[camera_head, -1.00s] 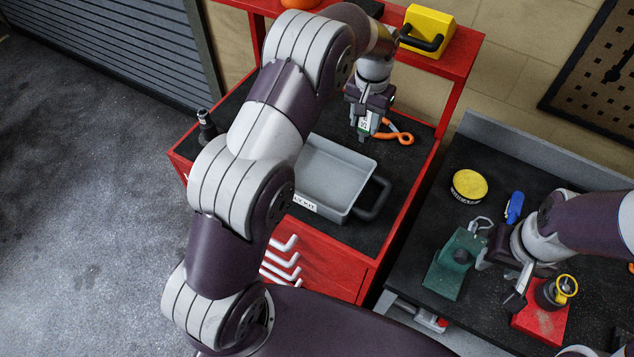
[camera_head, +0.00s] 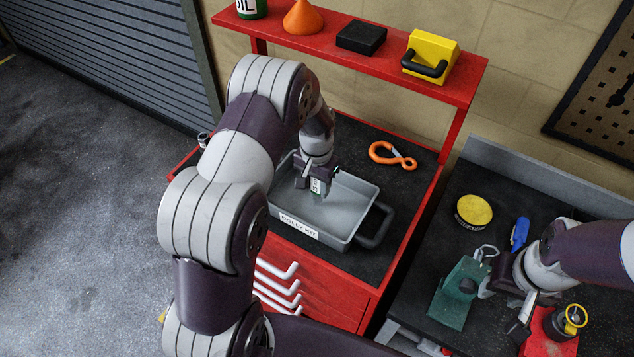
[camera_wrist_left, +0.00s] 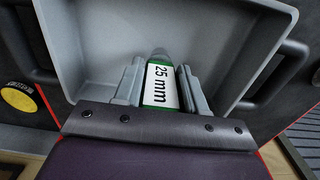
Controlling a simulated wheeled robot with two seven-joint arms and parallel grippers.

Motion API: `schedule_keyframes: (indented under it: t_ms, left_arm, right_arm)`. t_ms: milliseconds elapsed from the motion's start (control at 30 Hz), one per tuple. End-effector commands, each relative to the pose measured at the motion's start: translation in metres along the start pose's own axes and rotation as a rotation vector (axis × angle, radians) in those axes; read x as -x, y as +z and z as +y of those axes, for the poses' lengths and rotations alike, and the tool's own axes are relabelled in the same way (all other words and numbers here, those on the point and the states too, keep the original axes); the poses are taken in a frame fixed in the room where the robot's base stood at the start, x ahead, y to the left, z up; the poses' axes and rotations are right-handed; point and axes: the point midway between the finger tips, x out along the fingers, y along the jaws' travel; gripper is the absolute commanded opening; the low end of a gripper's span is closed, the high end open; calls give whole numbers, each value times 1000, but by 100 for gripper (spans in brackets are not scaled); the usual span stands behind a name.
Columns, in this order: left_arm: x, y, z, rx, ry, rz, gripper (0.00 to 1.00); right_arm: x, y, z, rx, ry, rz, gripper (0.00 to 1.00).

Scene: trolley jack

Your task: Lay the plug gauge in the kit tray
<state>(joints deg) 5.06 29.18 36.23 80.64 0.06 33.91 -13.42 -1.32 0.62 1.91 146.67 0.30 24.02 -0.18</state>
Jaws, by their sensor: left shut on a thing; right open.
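The plug gauge (camera_wrist_left: 161,86) has a green body and a white label reading "25 mm". My left gripper (camera_head: 311,190) is shut on it and holds it over the grey kit tray (camera_head: 355,195). In the left wrist view the gauge sits between the two grey fingers, with the tray's floor and walls (camera_wrist_left: 255,50) behind it. I cannot tell whether the gauge touches the tray floor. The tray stands on the red trolley's black top, with a label on its front. My right gripper (camera_head: 520,315) is open beside the red block at the lower right.
A red shelf (camera_head: 330,50) above holds a yellow case (camera_head: 430,55), a black box and an orange cone. A green block (camera_head: 459,292), a yellow tin (camera_head: 473,212) and a blue item are on the right bench.

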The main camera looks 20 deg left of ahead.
Motion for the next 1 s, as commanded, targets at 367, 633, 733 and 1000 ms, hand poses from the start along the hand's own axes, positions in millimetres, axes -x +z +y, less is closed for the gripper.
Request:
schedule_keyframes:
  t_ms: [367, 633, 733, 1000]
  left_arm:
    - [-17, -1, 0, 0, -1, 3, 4]
    - [-18, -1, 0, 0, 0, 2, 66]
    - [-18, -1, 0, 0, 0, 2, 66]
    - [2, -3, 0, 0, -2, 8, 66]
  right_arm:
    - [7, -1, 0, 0, 0, 0, 43]
    - [6, -1, 0, 0, 0, 0, 43]
    - [6, -1, 0, 0, 0, 0, 43]
    - [-3, 0, 0, 0, 0, 0, 43]
